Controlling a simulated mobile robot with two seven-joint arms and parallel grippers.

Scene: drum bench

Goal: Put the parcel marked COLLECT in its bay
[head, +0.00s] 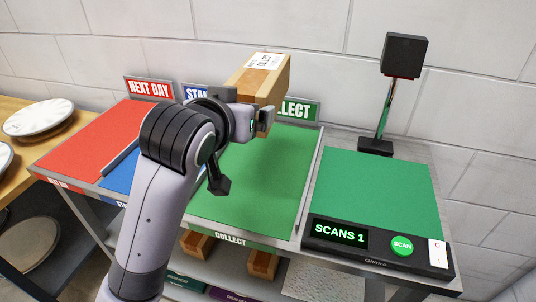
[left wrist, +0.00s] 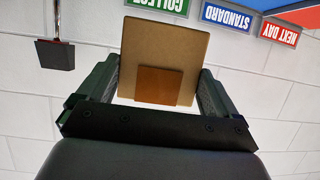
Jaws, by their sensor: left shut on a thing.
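My left gripper (head: 250,122) is shut on a brown cardboard parcel (head: 272,92) with a white label on its top. The label print is small, but its large word appears to read COLLECT. The parcel is held up above the back part of the green COLLECT bay (head: 268,190), partly in front of the COLLECT sign (head: 300,110). In the left wrist view the parcel (left wrist: 165,50) sits between both fingers of my left gripper (left wrist: 160,92). The visible part of the bay is empty; my arm hides some of its left side. My right gripper is not in view.
Red NEXT DAY bay (head: 90,135) and blue STANDARD bay (head: 118,178) lie to the left. A scanner station on the right has a green pad (head: 378,190), a dark post (head: 383,115) and a display reading SCANS 1 (head: 340,232). Plates (head: 38,118) stand at far left.

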